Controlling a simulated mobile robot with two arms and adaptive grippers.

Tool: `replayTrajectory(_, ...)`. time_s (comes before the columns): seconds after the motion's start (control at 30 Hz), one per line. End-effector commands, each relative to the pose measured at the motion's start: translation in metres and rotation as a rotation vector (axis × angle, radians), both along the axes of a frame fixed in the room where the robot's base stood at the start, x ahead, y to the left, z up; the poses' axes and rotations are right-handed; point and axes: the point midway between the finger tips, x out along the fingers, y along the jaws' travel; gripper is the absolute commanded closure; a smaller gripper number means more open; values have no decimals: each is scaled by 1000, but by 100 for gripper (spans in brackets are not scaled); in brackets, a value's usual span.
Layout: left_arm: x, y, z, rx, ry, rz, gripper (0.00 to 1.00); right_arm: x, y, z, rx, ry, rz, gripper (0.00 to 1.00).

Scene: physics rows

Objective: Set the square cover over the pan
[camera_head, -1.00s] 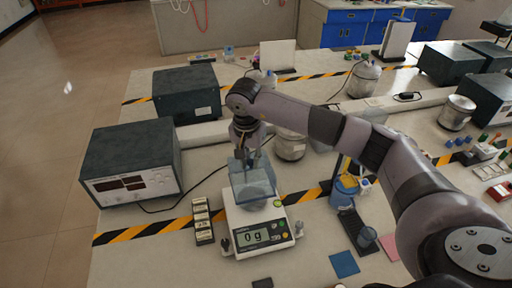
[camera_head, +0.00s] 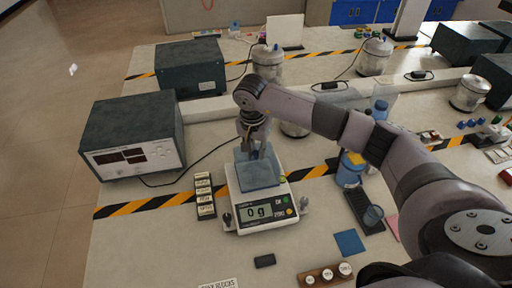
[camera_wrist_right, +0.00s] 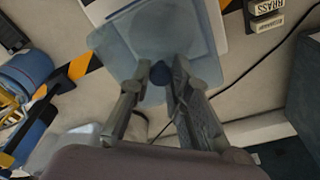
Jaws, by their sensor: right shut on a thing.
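The square cover (camera_head: 258,176) is a translucent blue box. It sits over the round pan of the white balance, at or very near its top; I cannot tell if it touches. My right gripper (camera_head: 256,152) points down from above and is shut on the cover's top grip. In the right wrist view the gripper (camera_wrist_right: 160,74) pinches a small dark knob on the cover (camera_wrist_right: 125,55). The pan (camera_wrist_right: 165,28) shows as a pale disc through the cover. The balance (camera_head: 262,222) reads 0 g. My left gripper is not in view.
A grey instrument box (camera_head: 133,135) stands left, another (camera_head: 190,68) behind it. Labelled blocks (camera_head: 204,196) stand left of the balance. A blue bottle (camera_head: 350,170) and a dark tray (camera_head: 364,208) are at right. The table is clear at front left.

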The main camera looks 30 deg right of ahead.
Motion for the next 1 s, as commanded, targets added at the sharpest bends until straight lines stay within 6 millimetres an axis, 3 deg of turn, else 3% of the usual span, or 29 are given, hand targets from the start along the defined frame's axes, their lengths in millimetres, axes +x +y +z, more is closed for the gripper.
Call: replayTrajectory(1.0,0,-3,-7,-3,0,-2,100,0,0,-7,0,0,0,100)
